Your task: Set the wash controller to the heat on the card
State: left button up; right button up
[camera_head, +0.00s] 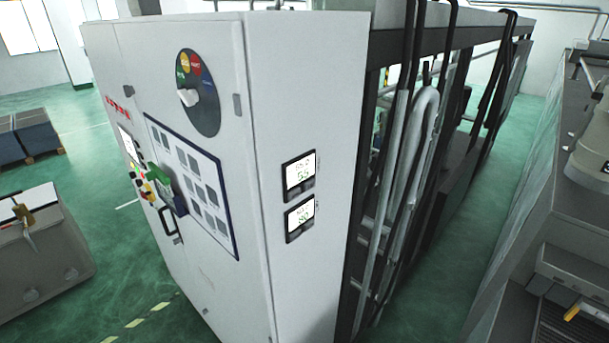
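The wash controller is probably one of two small display units on the right face of a tall white cabinet (222,240). The upper display (300,174) and the lower display (300,217) are lit white in dark frames; I cannot read their digits surely. A dark round dial plate (198,88) with yellow, red, green and blue labels and a pale knob (188,97) is on the cabinet's front. A blue-bordered panel (195,185) with grey rectangles is below it. I cannot make out a card for certain. Neither gripper is in view.
Pipes and hoses (400,160) run along a dark frame right of the cabinet. Grey machinery (570,240) stands at the far right. A grey box (45,255) and dark blue stacked boxes (30,135) stand at the left. Green floor (90,125) between them is open.

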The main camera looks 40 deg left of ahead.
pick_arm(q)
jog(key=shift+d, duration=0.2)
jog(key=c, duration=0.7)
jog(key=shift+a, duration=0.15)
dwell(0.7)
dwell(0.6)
